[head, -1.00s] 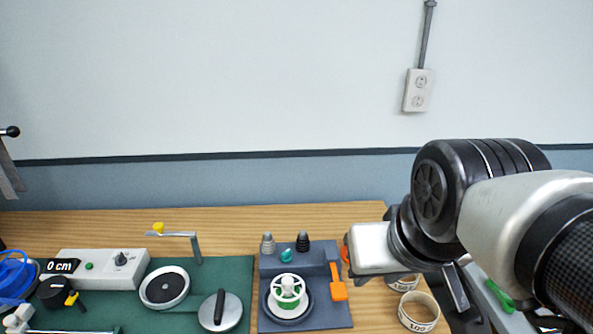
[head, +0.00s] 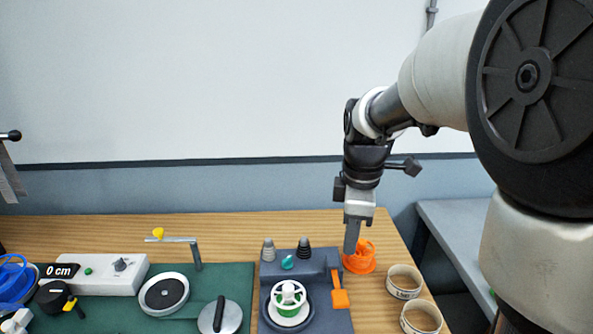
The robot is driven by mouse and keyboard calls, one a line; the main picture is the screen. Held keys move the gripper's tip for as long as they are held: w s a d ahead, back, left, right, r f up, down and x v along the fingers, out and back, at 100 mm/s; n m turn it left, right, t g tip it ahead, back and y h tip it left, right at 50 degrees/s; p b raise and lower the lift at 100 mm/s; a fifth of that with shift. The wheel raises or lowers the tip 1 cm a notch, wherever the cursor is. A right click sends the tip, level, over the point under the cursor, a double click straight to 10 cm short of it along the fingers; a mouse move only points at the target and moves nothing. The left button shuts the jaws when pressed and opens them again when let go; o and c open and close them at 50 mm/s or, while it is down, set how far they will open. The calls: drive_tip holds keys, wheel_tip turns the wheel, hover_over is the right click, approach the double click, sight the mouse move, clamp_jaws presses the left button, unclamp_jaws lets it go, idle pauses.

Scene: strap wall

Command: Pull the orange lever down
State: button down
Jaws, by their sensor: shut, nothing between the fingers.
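The orange lever (head: 340,298) stands at the right side of a dark grey-blue device (head: 315,268) on the wooden table, in the head view. Its wide orange paddle end points toward the front and its thin stem runs up behind. My gripper (head: 351,250) points down with its fingers together, holding nothing. It is behind the lever and a little to its right, next to an orange spool-like object (head: 361,259). I cannot tell whether the fingertips touch that object or the device.
The device also carries a white and green wheel (head: 288,299) and small knobs. Two pale rings (head: 404,281) lie to the right. A green mat (head: 240,280) with a crank and a round dial is left. A grey side table (head: 460,235) stands at the right.

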sight(341, 300)
drive_tip(key=w+f+n, duration=0.2)
drive_tip(key=f, duration=0.1)
drive_tip(key=shift+w+f+n+g, duration=0.1)
drive_tip(key=shift+w+n+g, duration=0.15)
drive_tip(key=shift+n+g, duration=0.15)
wheel_tip(341, 300, down, 14)
idle(0.4)
drive_tip(key=shift+b, duration=0.3)
drive_tip(key=f+t+b, duration=0.1)
drive_tip(key=f+b, duration=0.1)
drive_tip(key=b, duration=0.2)
drive_tip(key=s+f+t+b, duration=0.1)
drive_tip(key=f+b, duration=0.1)
drive_tip(key=b, duration=0.2)
drive_tip(key=shift+t, duration=0.4)
drive_tip(key=f+t+b, duration=0.1)
drive_tip(key=b, duration=0.3)
drive_tip(key=shift+f+t, duration=0.2)
drive_tip(key=shift+t, duration=0.1)
drive_tip(key=shift+f+b, duration=0.25)
drive_tip(key=shift+b, duration=0.2)
drive_tip(key=shift+f, duration=0.1)
drive_tip(key=shift+s+f, duration=0.15)
